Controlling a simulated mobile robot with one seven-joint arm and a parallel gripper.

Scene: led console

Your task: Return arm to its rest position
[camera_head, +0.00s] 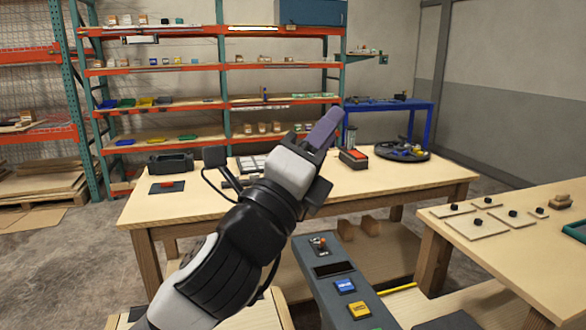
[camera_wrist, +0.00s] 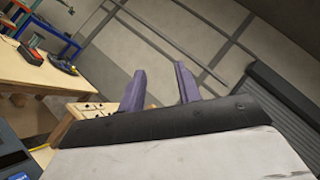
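My arm reaches up from the bottom of the head view, and my gripper (camera_head: 328,128) is raised in front of the middle wooden table, pointing up and to the right. In the wrist view my gripper (camera_wrist: 160,72) has its two purple fingers apart with nothing between them. The grey console (camera_head: 322,284) stands below and right of the arm. It carries a red-tipped lever (camera_head: 319,243), a dark display (camera_head: 334,269), a blue button (camera_head: 345,286) and a yellow button (camera_head: 359,309). My gripper is apart from the console.
The middle table (camera_head: 400,177) holds a black tray (camera_head: 170,162), a red-topped box (camera_head: 353,157) and a round dark tray (camera_head: 402,153). A right-hand table (camera_head: 500,233) bears several plates with black knobs. Orange shelving (camera_head: 215,103) stands behind. The wall side at right is open.

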